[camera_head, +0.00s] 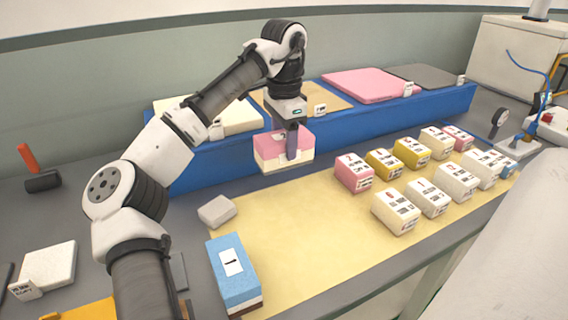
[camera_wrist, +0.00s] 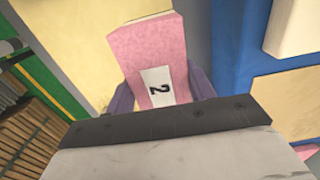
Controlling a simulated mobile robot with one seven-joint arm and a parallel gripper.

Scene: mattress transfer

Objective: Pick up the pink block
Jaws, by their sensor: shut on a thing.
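The pink block (camera_head: 272,150) has a pink top over a cream lower layer. In the head view it hangs beneath my wrist in front of the blue shelf. My gripper (camera_head: 291,150) points down and is shut on the block. The block looks raised off the yellow mat, but the exact gap is hard to tell.
The yellow mat (camera_head: 290,250) holds several small labelled blocks at right, including another pink one (camera_head: 353,172). A blue block (camera_head: 232,272) and a grey block (camera_head: 216,211) stand at left. The blue shelf (camera_head: 215,160) behind carries cream, tan, pink and grey slabs. The mat's middle is clear.

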